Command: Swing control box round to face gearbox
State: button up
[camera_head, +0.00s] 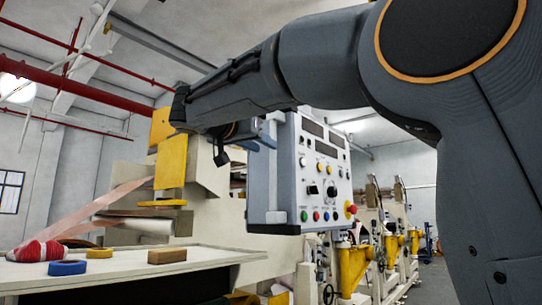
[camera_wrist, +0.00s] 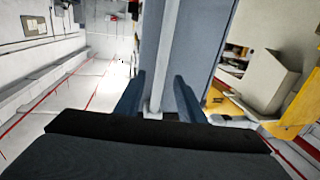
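The control box (camera_head: 318,170) is a grey case with a pale panel of knobs, coloured buttons and a red stop button. In the head view its panel faces right and towards the camera. My gripper (camera_head: 262,130) is at the upper left side of the box. In the wrist view my two fingers (camera_wrist: 160,92) stand on either side of a pale handle bar (camera_wrist: 167,50) along the box's grey side (camera_wrist: 190,40). Gaps show between the fingers and the bar, so the gripper looks open. I cannot tell for sure which part is the gearbox.
A pale table (camera_head: 120,267) at lower left holds a red-and-white roll (camera_head: 38,251), a blue tape roll (camera_head: 67,268), a yellow roll (camera_head: 99,253) and a brown block (camera_head: 167,256). Behind are a machine with yellow parts (camera_head: 171,163) and copper foil (camera_head: 95,213). More machinery (camera_head: 385,240) stands right of the box.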

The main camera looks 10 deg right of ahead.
jog(key=p+x, duration=0.2)
jog(key=x, duration=0.5)
jog(key=shift+w+r+p, duration=0.2)
jog(key=shift+r+p, duration=0.1)
jog(key=shift+r, duration=0.1)
grip_shut()
